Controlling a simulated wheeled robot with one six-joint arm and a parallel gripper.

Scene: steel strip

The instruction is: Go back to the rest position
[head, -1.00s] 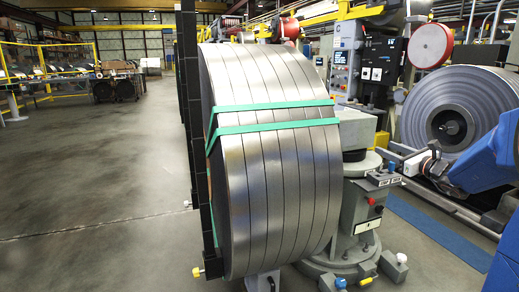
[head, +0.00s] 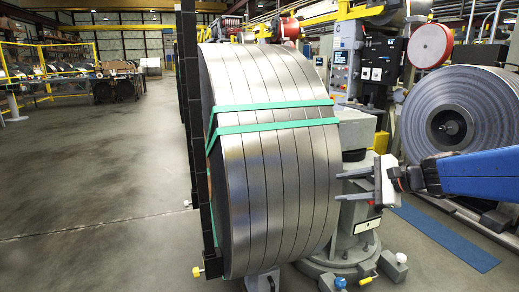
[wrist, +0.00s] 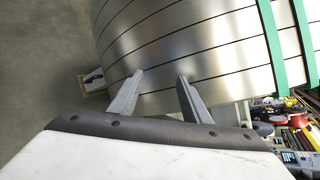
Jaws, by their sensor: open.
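My gripper (head: 338,186) is at the right of the large steel strip coil in the head view, with its two fingers pointing left toward the coil. The fingers are apart with nothing between them. In the wrist view my gripper (wrist: 160,78) also shows open, with the coil's banded strips behind the fingertips. The steel coil (head: 275,180) stands upright and is wrapped by two green straps (head: 275,105). It fills the upper part of the wrist view (wrist: 190,40). I cannot tell whether the fingertips touch the coil.
A grey machine pedestal (head: 345,240) stands below my gripper. Another large coil (head: 460,110) is at the right behind my blue arm. A black upright frame (head: 192,120) borders the coil's left side. The floor (head: 90,170) at the left is clear.

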